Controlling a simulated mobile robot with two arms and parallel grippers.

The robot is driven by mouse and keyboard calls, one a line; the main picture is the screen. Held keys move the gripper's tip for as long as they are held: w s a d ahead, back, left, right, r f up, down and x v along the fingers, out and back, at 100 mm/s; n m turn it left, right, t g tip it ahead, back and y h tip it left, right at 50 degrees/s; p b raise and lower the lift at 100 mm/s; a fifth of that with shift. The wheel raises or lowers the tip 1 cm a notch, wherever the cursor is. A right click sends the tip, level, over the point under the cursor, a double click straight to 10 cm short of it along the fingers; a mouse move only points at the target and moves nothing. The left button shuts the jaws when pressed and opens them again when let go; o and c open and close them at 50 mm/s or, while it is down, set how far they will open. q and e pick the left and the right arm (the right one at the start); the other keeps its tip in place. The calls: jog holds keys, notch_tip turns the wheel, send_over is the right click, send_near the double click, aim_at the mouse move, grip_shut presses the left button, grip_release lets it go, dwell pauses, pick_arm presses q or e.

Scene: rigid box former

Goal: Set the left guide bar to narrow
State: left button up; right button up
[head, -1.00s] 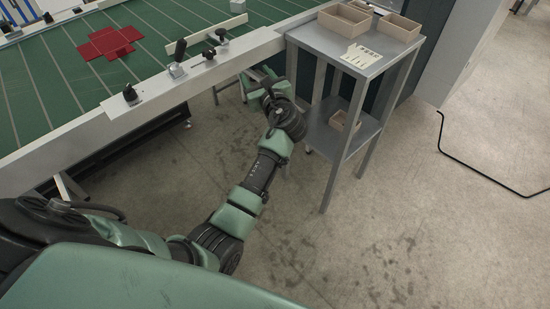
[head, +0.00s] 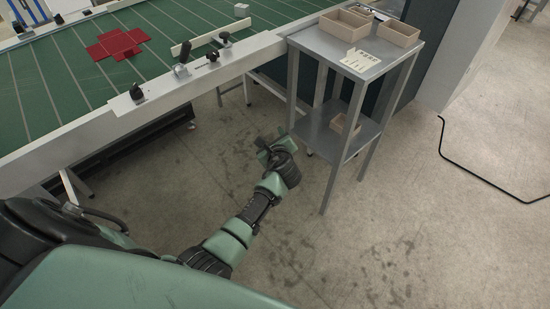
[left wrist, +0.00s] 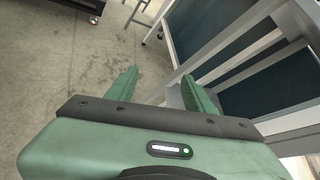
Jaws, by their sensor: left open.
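A pale guide bar (head: 208,36) lies on the green bed of the box former (head: 62,85), close to its near white rail. A metal clamp with a dark upright handle (head: 183,53) stands on the rail by the bar's left end. I cannot tell from the picture which setting the bar is at. My left gripper (head: 266,146) hangs out over the floor, below and in front of the rail, clear of the bar. In the left wrist view its two green fingers (left wrist: 160,80) are spread with nothing between them. My right gripper is not in view.
Black knobs (head: 136,93) sit along the rail. A red flat box blank (head: 116,45) lies on the bed. A black cable (head: 470,172) lies on the otherwise open floor.

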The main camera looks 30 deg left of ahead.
pick_arm(q)
jog(key=s+d+f+n+h, duration=0.1)
jog(key=s+d+f, duration=0.1)
jog(key=f, duration=0.3)
jog(key=shift+s+f+g, duration=0.25)
jog(key=shift+s+g, duration=0.05)
jog(key=shift+s, duration=0.2)
